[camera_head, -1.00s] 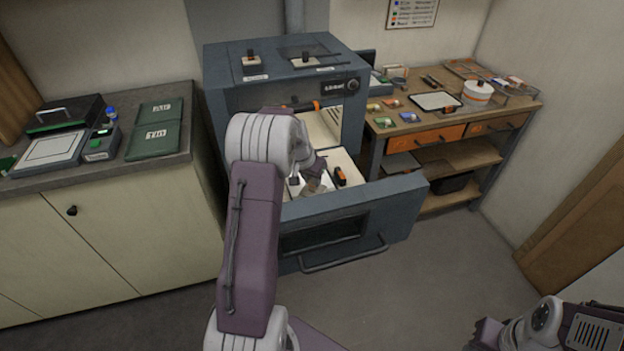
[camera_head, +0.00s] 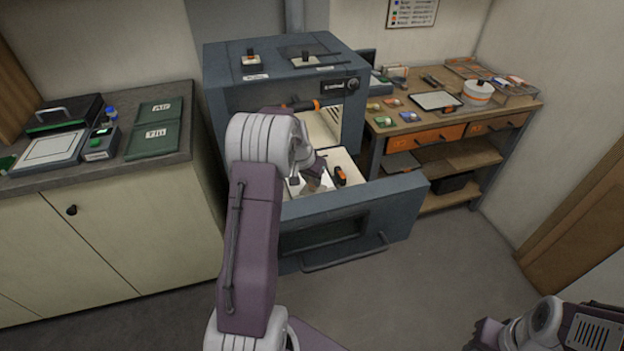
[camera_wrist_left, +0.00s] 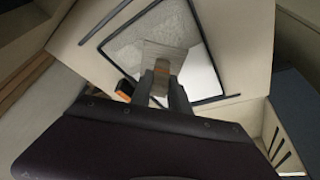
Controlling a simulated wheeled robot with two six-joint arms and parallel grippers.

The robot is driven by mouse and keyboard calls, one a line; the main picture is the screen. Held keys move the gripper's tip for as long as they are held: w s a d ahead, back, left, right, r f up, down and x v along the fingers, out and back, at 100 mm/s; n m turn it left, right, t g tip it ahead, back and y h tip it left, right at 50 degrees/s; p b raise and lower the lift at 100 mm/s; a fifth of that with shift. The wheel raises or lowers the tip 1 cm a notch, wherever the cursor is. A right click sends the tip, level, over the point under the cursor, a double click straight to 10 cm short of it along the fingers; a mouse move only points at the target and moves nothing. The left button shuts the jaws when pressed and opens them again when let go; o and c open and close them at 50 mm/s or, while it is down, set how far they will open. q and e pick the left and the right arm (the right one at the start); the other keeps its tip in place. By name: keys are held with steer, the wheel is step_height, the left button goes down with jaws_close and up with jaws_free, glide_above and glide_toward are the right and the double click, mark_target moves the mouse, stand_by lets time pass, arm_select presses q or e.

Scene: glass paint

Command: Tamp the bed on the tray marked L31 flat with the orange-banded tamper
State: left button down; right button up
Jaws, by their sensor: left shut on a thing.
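My left gripper (camera_wrist_left: 163,92) is shut on the tamper (camera_wrist_left: 160,56), a pale brownish block with an orange band (camera_wrist_left: 162,72) between the fingers. The tamper is over the whitish granular bed (camera_wrist_left: 135,48) on a dark-rimmed tray (camera_wrist_left: 213,68). I cannot tell whether its face touches the bed. The tray lies in the open drawer (camera_head: 352,208) of the blue-grey cabinet. In the head view my left arm partly hides the tray and gripper. No L31 mark is readable. My right arm shows at the lower right, but its gripper does not show.
An orange-and-black item (camera_head: 341,176) stands in the drawer beside the tray and also shows in the wrist view (camera_wrist_left: 124,90). The drawer walls and cabinet (camera_head: 280,75) surround the gripper closely. A workbench (camera_head: 462,121) stands right, a counter (camera_head: 70,179) left. Floor before the drawer is clear.

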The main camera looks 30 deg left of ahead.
arm_select(q)
steer(key=shift+r+p, duration=0.9)
steer(key=shift+r, duration=0.25)
step_height(320, 180, up, 4)
steer(key=p, duration=0.3)
steer(key=shift+r, duration=0.1)
